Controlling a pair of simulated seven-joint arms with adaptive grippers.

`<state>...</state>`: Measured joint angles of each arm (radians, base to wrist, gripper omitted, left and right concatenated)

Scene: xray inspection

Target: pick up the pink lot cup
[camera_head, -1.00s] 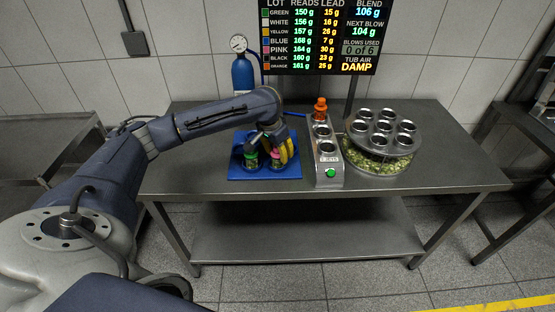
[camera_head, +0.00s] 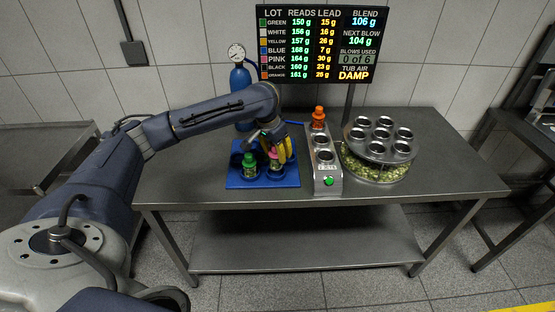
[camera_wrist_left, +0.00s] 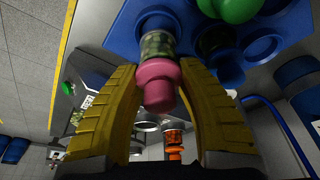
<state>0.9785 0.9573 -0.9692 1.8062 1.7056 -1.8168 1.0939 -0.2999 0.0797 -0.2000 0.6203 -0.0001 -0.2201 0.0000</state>
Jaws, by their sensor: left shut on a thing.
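The pink lot cup (camera_head: 274,159) is at the right part of the blue tray (camera_head: 235,181), partly hidden by my left gripper (camera_head: 284,151). In the left wrist view its pink cap (camera_wrist_left: 157,84) and clear body with greenish contents (camera_wrist_left: 157,45) sit between the yellow fingers of my left gripper (camera_wrist_left: 160,95), shut on it. The cup's base is at a round well of the tray; I cannot tell whether it is clear of the well. The green lot cup (camera_head: 249,163) stands left of it. My right gripper is not in view.
Right of the tray is a metal stand (camera_head: 326,172) with round openings, a green button and an orange-capped cup (camera_head: 318,117). Farther right is a round carousel (camera_head: 380,150) with several openings. A blue cylinder (camera_head: 241,85) with a gauge stands behind. The table front is clear.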

